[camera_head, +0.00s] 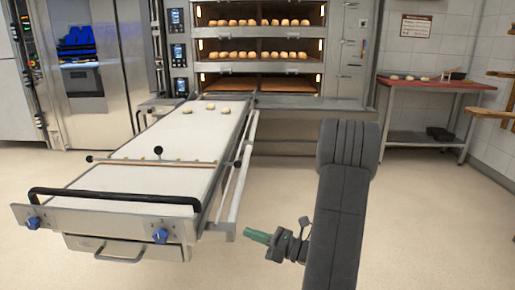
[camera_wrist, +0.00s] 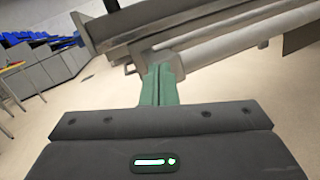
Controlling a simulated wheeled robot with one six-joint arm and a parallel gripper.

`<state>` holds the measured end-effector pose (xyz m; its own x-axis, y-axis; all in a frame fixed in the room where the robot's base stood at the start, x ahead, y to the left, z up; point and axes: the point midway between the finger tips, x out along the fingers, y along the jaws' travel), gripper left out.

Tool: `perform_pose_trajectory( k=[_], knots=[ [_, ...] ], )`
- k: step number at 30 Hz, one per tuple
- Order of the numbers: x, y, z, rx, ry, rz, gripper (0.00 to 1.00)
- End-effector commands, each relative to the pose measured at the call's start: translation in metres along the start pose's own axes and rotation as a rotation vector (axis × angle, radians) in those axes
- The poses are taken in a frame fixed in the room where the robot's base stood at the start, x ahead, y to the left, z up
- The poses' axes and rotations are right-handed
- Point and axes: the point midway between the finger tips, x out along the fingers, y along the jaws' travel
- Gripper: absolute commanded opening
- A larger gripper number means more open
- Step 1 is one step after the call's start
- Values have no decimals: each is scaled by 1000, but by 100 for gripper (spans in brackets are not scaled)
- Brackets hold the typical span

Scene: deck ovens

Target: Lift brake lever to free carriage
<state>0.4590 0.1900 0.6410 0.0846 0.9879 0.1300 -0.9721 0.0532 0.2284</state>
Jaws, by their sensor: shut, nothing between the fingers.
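The loader (camera_head: 125,242) is a long white-topped table before the deck ovens. A carriage bar (camera_head: 140,161) crosses its belt, with a black ball-topped lever (camera_head: 158,150) upright near its middle and black knobs at both ends. I cannot tell for sure which part is the brake lever. My gripper (camera_head: 256,235), with green fingers, is shut and empty, to the right of the loader's front corner. In the wrist view the green fingers (camera_wrist: 160,84) are together, in front of the loader's metal side rail (camera_wrist: 165,38); contact cannot be told.
A black push handle (camera_head: 115,194) and two blue knobs, one on the right (camera_head: 160,236), are on the loader's front end. A white side tube (camera_head: 238,178) runs along its right. Ovens (camera_head: 262,69) stand behind; a red-topped table (camera_head: 436,84) stands far right. Floor between is clear.

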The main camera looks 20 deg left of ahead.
Motion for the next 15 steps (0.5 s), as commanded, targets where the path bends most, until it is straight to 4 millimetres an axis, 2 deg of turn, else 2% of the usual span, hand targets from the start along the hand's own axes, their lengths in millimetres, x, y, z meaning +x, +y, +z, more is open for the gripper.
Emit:
perform_pose_trajectory(
  k=[1,6,10,15],
  knots=[
    [0,-23,-7,60,-85,-29,0],
    [-9,-90,-10,214,-380,-105,0],
    [-25,-128,-18,283,-561,-139,0],
    [-41,-154,-27,320,-704,-158,0]
  ],
)
